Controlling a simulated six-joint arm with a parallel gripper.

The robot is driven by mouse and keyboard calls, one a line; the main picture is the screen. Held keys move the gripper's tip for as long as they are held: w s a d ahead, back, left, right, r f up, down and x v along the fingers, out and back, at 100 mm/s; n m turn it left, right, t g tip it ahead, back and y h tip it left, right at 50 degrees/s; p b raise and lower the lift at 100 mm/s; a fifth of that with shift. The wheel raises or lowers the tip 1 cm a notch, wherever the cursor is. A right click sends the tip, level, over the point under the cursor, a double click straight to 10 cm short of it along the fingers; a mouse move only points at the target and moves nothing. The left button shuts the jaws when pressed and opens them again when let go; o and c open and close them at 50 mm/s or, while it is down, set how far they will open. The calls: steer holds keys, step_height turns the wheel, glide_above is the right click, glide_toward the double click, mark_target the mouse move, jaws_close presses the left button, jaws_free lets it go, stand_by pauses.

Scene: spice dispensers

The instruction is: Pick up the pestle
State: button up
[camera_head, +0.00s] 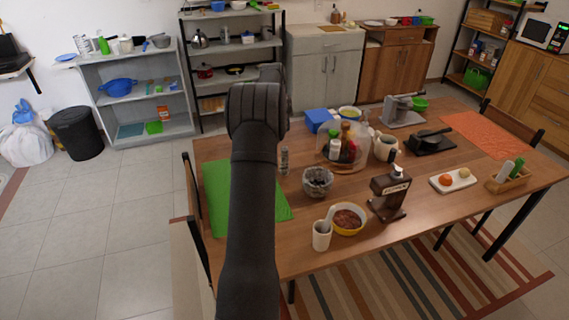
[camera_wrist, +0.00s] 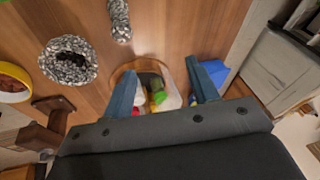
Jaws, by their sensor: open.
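The pestle (camera_head: 284,160) is grey and speckled and stands on the wooden table, just right of my arm in the head view. It also shows at the top edge of the wrist view (camera_wrist: 119,20), partly cut off. The matching speckled mortar (camera_head: 317,182) is beside it, apart from it, and shows at upper left in the wrist view (camera_wrist: 68,61). My gripper (camera_wrist: 160,68) is open and empty, its two blue-grey fingers spread. The pestle lies beyond the fingertips, up and left of their middle, untouched. The fingers cannot be made out in the head view.
A round tray of bottles (camera_head: 325,157) stands behind the mortar and shows between my fingers. A brown dispenser (camera_head: 390,192), yellow bowl (camera_head: 349,218) and white cup (camera_head: 321,236) stand nearer. A blue box (camera_head: 318,120) is behind. The green mat (camera_head: 216,190) is bare.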

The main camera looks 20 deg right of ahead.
steer(key=f+m+g, duration=0.1)
steer(key=f, duration=0.2)
steer(key=s+f+g, duration=0.1)
steer(key=f, duration=0.3)
steer(key=s+f+m+g+y, duration=0.1)
steer(key=f, duration=0.2)
steer(key=shift+s+f+m, duration=0.2)
steer(key=shift+f+m, duration=0.05)
steer(key=shift+m, duration=0.05)
steer(key=shift+s+d+f, duration=0.1)
steer(key=shift+f, duration=1.2)
steer(key=shift+s+d+f, duration=0.1)
steer(key=shift+f, duration=1.2)
steer(key=c, duration=1)
steer(key=shift+c, duration=0.3)
steer(key=shift+r, duration=0.15)
